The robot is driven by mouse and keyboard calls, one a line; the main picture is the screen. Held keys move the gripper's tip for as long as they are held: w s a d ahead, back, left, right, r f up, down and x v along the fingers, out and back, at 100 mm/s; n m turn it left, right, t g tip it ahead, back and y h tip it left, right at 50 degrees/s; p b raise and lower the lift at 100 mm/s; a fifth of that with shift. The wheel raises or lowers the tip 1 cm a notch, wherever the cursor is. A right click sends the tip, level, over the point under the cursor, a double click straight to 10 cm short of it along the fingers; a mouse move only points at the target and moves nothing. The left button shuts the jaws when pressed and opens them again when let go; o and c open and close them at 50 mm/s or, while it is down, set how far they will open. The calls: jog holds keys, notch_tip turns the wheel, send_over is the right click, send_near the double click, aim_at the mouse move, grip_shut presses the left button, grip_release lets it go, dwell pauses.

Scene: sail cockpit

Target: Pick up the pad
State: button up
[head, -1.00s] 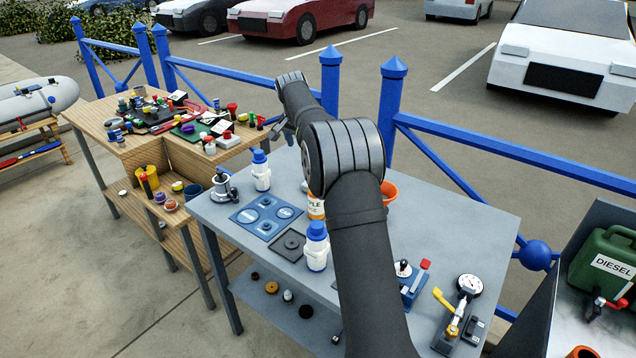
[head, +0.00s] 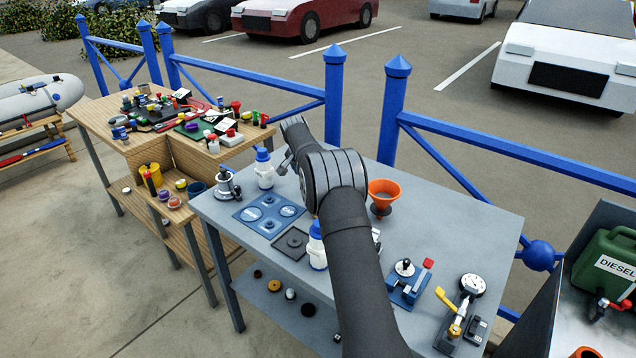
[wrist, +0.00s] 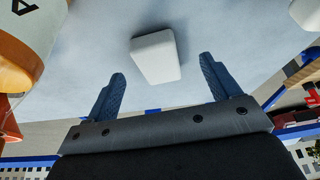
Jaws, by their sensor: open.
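The pad (wrist: 155,57), apparently the white rounded block in the wrist view, lies on a pale grey-blue surface. My gripper (wrist: 162,72) is open, with its two blue fingers apart at either side of the view. The pad shows between and beyond the fingertips, and I see no contact. In the head view my gripper (head: 284,163) shows only in small part beside my dark arm, low over the grey table (head: 450,215). I cannot make out the pad there; my arm covers that part of the table.
An orange and white container (wrist: 28,40) stands close at the left in the wrist view. A blue-capped white bottle (head: 265,170), a metal pot-like item (head: 227,186), a blue plate (head: 268,213) and an orange funnel (head: 384,192) surround my arm. Blue railing posts stand behind.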

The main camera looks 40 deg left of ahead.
jog(key=x, duration=0.5)
jog(key=shift+s+d+f, duration=0.1)
jog(key=shift+s+d, duration=0.05)
jog(key=shift+d, duration=0.2)
jog(key=c, duration=1.1)
jog(key=shift+o, duration=0.2)
